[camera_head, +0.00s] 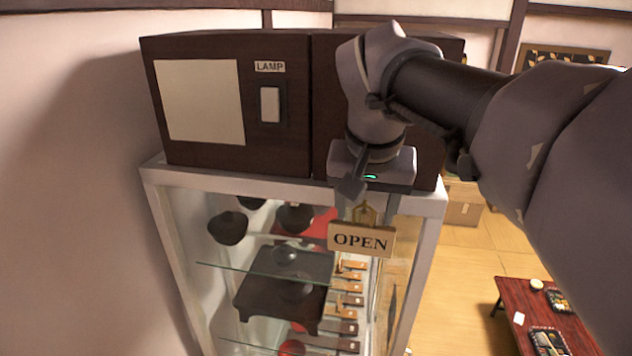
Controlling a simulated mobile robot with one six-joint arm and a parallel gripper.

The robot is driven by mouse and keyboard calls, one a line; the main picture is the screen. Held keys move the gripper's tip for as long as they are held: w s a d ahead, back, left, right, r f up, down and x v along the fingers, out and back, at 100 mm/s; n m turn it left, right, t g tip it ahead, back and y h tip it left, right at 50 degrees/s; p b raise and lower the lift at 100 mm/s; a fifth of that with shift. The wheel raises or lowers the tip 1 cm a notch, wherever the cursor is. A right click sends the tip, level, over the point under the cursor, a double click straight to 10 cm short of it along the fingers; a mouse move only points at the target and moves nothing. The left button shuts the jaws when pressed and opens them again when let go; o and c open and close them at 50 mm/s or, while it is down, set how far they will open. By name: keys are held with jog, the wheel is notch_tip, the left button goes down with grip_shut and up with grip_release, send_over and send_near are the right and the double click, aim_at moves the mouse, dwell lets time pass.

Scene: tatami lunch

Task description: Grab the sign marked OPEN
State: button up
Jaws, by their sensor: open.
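The sign marked OPEN (361,239) is a small light wooden board with dark letters. It hangs, slightly tilted, from a short cord or hook at the front of the glass display case. My gripper (369,204) is open and points down just above the sign, with a finger on each side of the hanging piece. The board itself is below the fingertips. I cannot tell whether the fingers touch the sign or its hanger.
A dark box (290,175) with a white LAMP switch (270,104) stands on the glass display case (178,235), close behind my gripper. The case holds bowls and small trays. A low red table (513,290) with food stands on the floor at lower right. Open floor (455,300) lies between them.

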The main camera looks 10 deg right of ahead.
aim_at(367, 206)
jog(key=w+f, duration=0.1)
jog(key=w+d+f, duration=0.1)
jog(key=w, duration=0.1)
jog(key=shift+s+a+r, duration=0.2)
jog(key=shift+s+a, duration=0.05)
jog(key=shift+s, duration=0.05)
jog(key=shift+c, duration=0.3)
jog(key=shift+s+a+r, duration=0.15)
jog(key=shift+s+a, duration=0.1)
jog(key=shift+s, duration=0.25)
jog(key=c, duration=0.3)
jog(key=shift+s+a, duration=0.1)
jog(key=shift+s, duration=0.15)
jog(key=c, duration=0.4)
jog(key=shift+w+d, duration=0.15)
jog(key=shift+d, duration=0.05)
jog(key=c, duration=0.4)
jog(key=shift+w+d, duration=0.1)
jog(key=shift+w, duration=0.25)
grip_shut()
jog(key=shift+s, duration=0.1)
jog(key=shift+s, duration=0.1)
